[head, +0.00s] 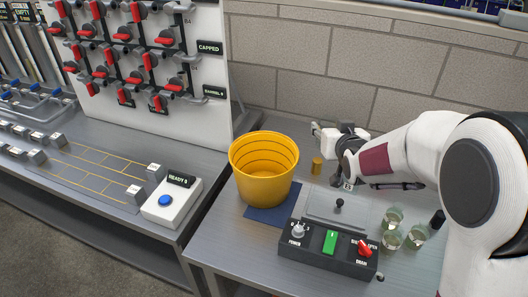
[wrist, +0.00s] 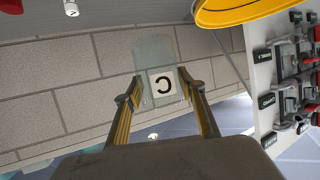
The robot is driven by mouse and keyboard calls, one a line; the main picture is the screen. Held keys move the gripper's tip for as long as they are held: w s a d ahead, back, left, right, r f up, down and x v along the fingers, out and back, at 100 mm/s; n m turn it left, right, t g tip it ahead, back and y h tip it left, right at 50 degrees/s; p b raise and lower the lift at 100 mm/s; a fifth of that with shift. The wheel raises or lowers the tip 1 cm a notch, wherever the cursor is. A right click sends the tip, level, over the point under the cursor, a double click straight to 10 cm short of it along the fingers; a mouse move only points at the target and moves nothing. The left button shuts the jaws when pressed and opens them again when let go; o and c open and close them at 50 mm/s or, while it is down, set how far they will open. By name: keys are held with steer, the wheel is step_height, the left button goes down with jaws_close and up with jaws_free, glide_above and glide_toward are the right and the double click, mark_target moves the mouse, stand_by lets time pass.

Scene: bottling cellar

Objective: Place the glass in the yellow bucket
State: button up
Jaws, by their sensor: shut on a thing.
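The yellow bucket (head: 262,186) stands upright on the table in the head view, and part of its rim shows at the top of the wrist view (wrist: 245,20). My gripper (head: 326,135) is to the right of and behind the bucket in the head view, apart from it. In the wrist view my gripper (wrist: 160,92) is shut on a clear glass (wrist: 155,48) with a white label marked with a dark letter like C. The glass is beyond the bucket's rim, not over its opening. It is hard to make out in the head view.
Several clear glasses (head: 391,240) stand at the table's right, near my arm. A dark control box (head: 325,259) with switches is in front of the bucket, with a small yellow cylinder (head: 317,166) behind. A dark blue mat (head: 257,215) lies under the bucket. A valve panel (head: 214,125) stands left.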

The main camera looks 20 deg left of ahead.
steer(key=s+a+r+n+y, duration=0.1)
steer(key=s+a, duration=0.5)
steer(key=a, duration=0.2)
steer(key=s+a+r+n+g+y, duration=0.1)
steer(key=s+a, duration=0.4)
steer(key=a, duration=0.3)
steer(key=shift+s+a+r+n+g+y, duration=0.15)
steer(key=shift+s+r+n+g+y, duration=0.15)
steer(key=shift+s+r+n+y, duration=0.1)
step_height(320, 180, down, 6)
steer(key=shift+f, duration=0.15)
steer(key=shift+f, duration=1.85)
